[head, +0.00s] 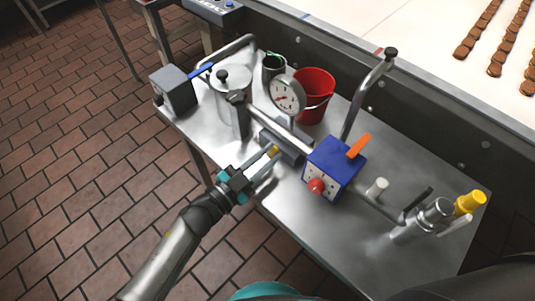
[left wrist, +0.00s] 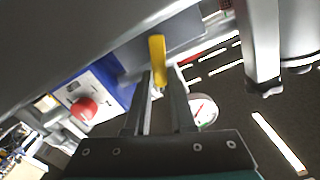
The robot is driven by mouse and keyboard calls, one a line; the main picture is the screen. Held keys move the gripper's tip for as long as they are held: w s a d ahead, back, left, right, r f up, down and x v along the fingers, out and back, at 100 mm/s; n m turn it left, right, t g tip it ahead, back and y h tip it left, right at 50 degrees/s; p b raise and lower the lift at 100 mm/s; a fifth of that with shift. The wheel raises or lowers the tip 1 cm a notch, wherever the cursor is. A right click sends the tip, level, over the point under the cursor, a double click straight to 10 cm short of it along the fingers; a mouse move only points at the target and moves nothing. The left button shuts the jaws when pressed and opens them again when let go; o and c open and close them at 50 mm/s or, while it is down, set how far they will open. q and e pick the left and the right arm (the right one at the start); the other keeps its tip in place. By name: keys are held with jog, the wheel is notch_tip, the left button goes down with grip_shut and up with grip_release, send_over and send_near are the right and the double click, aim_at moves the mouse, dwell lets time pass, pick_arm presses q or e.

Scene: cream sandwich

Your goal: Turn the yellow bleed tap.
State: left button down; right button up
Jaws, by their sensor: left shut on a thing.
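The yellow bleed tap (head: 273,150) is a small yellow handle on the grey block of the pipework, in the middle of the steel bench. My left gripper (head: 268,159) reaches it from the front left in the head view. In the left wrist view the yellow tap (left wrist: 157,55) stands between the two finger ends of my left gripper (left wrist: 159,90), which is shut on it. The fingertips hide part of the tap in the head view. My right gripper does not show.
A blue box (head: 335,167) with a red knob (head: 316,186) and orange lever stands right of the tap. A gauge (head: 287,95), a red bucket (head: 314,95) and a steel pot (head: 233,85) stand behind. A yellow-capped cylinder (head: 469,203) is far right. The bench front is clear.

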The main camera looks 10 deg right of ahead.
pick_arm(q)
jog(key=shift+s, duration=0.1)
dwell(0.4)
jog(key=m, duration=0.3)
jog(key=shift+s+d+f+b, duration=0.3)
jog(key=shift+f, duration=0.1)
jog(key=shift+s+d+f+m+b, duration=0.1)
jog(key=shift+f+m+b, duration=0.1)
jog(key=shift+m, duration=0.45)
jog(key=shift+s+d+f+m+b, duration=0.1)
jog(key=shift+s+m+b, duration=0.05)
jog(key=shift+m, duration=0.45)
jog(key=shift+s+d+f+m+b, duration=0.1)
jog(key=shift+m+b, duration=0.1)
jog(key=shift+m, duration=0.45)
jog(key=c, duration=0.8)
grip_release()
jog(key=shift+o, duration=0.2)
jog(key=p+v, duration=0.1)
jog(key=v, duration=1.4)
